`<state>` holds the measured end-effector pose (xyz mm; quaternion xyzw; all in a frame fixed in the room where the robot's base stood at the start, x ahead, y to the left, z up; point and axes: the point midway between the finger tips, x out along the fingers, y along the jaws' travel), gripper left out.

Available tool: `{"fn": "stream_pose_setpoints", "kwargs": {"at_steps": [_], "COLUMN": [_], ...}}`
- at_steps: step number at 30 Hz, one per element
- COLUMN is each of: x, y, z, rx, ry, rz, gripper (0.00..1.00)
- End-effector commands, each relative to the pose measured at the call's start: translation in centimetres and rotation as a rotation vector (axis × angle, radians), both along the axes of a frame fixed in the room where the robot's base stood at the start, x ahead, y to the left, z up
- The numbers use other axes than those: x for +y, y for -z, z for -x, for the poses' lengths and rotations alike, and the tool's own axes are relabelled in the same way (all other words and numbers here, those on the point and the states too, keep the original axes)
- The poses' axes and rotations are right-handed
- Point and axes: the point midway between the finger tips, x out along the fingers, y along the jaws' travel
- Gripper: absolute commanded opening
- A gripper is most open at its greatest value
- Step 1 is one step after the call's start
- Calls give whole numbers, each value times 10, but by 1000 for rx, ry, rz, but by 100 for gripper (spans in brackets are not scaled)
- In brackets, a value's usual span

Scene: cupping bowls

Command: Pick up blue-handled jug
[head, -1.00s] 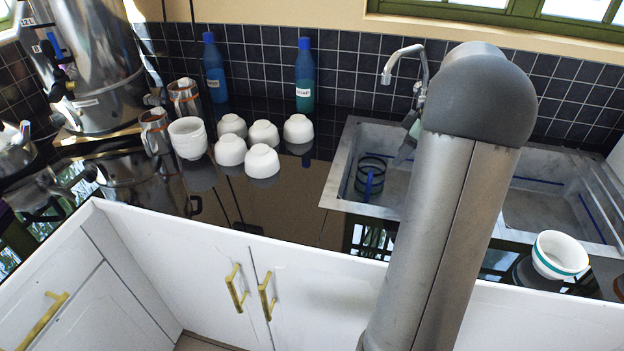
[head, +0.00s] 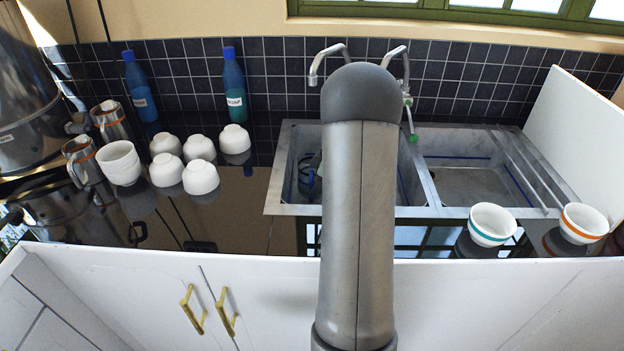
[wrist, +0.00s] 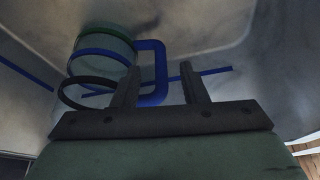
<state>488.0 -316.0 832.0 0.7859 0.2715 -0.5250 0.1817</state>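The blue-handled jug stands in the left sink basin, see-through with a green rim. In the wrist view its body (wrist: 103,52) is at upper left, with a blue band and a squared blue handle (wrist: 155,72). In the head view only a small part of the jug (head: 306,180) shows beside my arm. My gripper (wrist: 160,72) is open, with its two dark fingers apart. The handle appears between and just beyond the fingertips; I cannot tell whether they touch it. In the head view my arm hides the gripper.
Steel basin walls (wrist: 262,50) surround the gripper. Several white bowls (head: 168,170) and metal jugs (head: 110,122) stand left of the sink (head: 277,190). A teal-banded bowl (head: 491,222) and an orange-banded bowl (head: 583,221) stand front right. Taps (head: 318,68) rise behind my arm.

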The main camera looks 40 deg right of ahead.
Motion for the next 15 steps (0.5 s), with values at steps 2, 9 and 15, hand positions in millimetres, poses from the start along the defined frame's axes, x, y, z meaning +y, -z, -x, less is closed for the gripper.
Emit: {"fn": "stream_pose_setpoints", "kwargs": {"at_steps": [2,9,15], "x": [5,9,9], "y": [11,29,28], "z": [-3,-9,-9], "rx": [3,2,0], "ry": [-2,1,0], "rz": [-2,0,0], "gripper": [39,39,34]}}
